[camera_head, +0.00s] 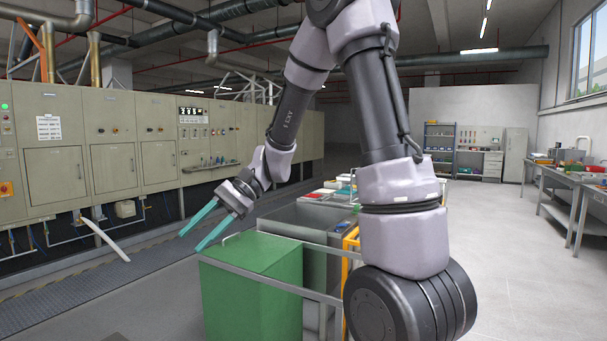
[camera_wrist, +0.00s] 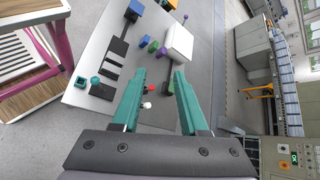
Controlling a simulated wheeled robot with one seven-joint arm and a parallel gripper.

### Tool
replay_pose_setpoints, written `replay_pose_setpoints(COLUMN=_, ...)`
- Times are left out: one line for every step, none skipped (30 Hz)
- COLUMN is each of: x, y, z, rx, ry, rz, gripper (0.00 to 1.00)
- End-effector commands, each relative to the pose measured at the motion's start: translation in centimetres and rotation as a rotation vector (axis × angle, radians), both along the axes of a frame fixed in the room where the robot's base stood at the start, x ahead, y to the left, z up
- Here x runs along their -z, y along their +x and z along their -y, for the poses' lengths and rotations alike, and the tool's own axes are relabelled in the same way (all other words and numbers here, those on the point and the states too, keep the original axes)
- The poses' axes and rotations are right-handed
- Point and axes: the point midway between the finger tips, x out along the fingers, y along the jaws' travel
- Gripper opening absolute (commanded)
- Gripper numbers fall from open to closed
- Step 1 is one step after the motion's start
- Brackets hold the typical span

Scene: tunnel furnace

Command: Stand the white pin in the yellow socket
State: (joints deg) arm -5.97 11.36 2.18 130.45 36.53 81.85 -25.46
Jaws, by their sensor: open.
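My gripper (camera_head: 189,242) is open and empty, with two teal fingers apart in the air in the head view. In the wrist view the fingers of my gripper (camera_wrist: 160,74) point over a grey table. A small white round piece (camera_wrist: 146,105), perhaps the white pin, shows between the fingers, close to the left one. A red piece (camera_wrist: 151,88) lies just beyond it. A small yellow item (camera_wrist: 169,4), perhaps the yellow socket, is at the top edge of the wrist view, partly cut off. The head view does not show the pin or socket clearly.
A green bin (camera_head: 250,285) with metal rails stands below my gripper in the head view. Beige furnace cabinets (camera_head: 110,150) line the left.

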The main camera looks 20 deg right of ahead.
Motion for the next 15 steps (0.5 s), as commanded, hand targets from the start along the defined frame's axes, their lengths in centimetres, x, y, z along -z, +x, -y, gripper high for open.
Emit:
replay_pose_setpoints(x=-1.0, y=-0.6, z=1.0, rx=-0.005, ry=-0.038, rz=0.053, gripper=0.43)
replay_pose_setpoints(x=-1.4, y=-0.9, z=1.6, rx=-0.009, ry=-0.063, rz=0.082, gripper=0.43)
replay_pose_setpoints(x=-1.9, y=-1.4, z=2.5, rx=-0.011, ry=-0.098, rz=0.120, gripper=0.43)
replay_pose_setpoints(x=-2.3, y=-1.7, z=3.1, rx=-0.012, ry=-0.123, rz=0.149, gripper=0.43)
replay_pose_setpoints(x=-2.7, y=-2.0, z=3.8, rx=-0.012, ry=-0.149, rz=0.178, gripper=0.43)
replay_pose_setpoints(x=-3.2, y=-2.4, z=4.6, rx=-0.013, ry=-0.184, rz=0.219, gripper=0.43)
replay_pose_setpoints(x=-3.6, y=-2.7, z=5.3, rx=-0.012, ry=-0.210, rz=0.249, gripper=0.43)
replay_pose_setpoints(x=-4.0, y=-3.0, z=5.9, rx=-0.008, ry=-0.235, rz=0.279, gripper=0.43)
replay_pose_setpoints(x=-4.5, y=-3.4, z=6.8, rx=-0.004, ry=-0.269, rz=0.320, gripper=0.43)
replay_pose_setpoints(x=-4.8, y=-3.6, z=7.5, rx=0.000, ry=-0.295, rz=0.350, gripper=0.43)
replay_pose_setpoints(x=-5.2, y=-3.9, z=8.2, rx=0.004, ry=-0.321, rz=0.381, gripper=0.43)
replay_pose_setpoints(x=-5.7, y=-4.2, z=9.0, rx=0.012, ry=-0.355, rz=0.421, gripper=0.43)
replay_pose_setpoints(x=-6.1, y=-4.5, z=9.7, rx=0.018, ry=-0.381, rz=0.453, gripper=0.43)
replay_pose_setpoints(x=-6.4, y=-4.7, z=10.4, rx=0.025, ry=-0.406, rz=0.484, gripper=0.43)
replay_pose_setpoints(x=-7.0, y=-5.1, z=11.3, rx=0.035, ry=-0.440, rz=0.528, gripper=0.43)
